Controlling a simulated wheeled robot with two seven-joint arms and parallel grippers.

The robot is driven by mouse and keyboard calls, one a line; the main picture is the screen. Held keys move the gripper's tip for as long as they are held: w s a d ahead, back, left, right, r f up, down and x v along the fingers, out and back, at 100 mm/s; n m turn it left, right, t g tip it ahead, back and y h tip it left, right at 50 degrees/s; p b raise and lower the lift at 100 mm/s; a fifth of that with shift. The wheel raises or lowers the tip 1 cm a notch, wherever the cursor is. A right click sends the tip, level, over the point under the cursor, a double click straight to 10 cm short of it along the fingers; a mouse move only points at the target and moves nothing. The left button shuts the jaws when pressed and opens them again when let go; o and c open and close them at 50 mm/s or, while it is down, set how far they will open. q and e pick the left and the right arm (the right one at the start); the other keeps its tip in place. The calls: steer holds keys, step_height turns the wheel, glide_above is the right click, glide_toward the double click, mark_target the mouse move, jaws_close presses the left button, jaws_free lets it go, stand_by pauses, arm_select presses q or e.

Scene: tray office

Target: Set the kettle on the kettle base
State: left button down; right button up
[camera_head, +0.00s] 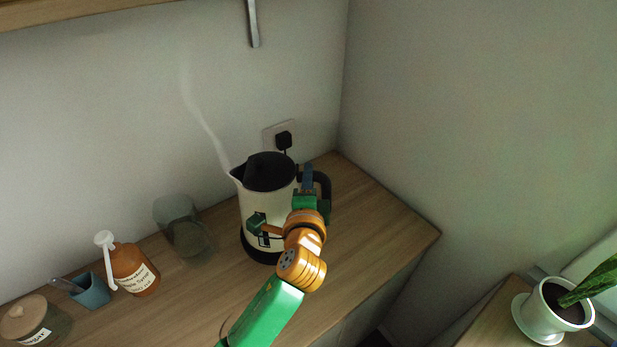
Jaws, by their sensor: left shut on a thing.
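The kettle (250,207), cream with a black lid and a dark picture on its side, stands upright near the wall in the head view. Its black handle (326,187) is on the right side. My left gripper (308,182) is shut on the handle; its fingertips are partly hidden against it. The dark kettle base (259,255) shows as a black rim directly under the kettle. I cannot tell whether the kettle rests fully on it or sits slightly above. My right gripper is not in view.
A wall socket with a black plug (284,140) is behind the kettle. Left on the counter (372,228) stand a glass jar (186,232), an orange pump bottle (136,272), a blue cup (91,291) and a lidded jar (30,319). A potted plant (545,315) is at lower right.

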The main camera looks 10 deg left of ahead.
arm_select(q)
steer(key=shift+r, duration=0.2)
stand_by(0.3)
steer(key=shift+f+b, duration=0.3)
steer(key=shift+f, duration=0.4)
steer(key=c, duration=0.9)
jaws_free()
steer(key=p+v, duration=0.3)
steer(key=v, duration=0.8)
steer(key=shift+s, duration=0.15)
steer(key=shift+f, duration=0.1)
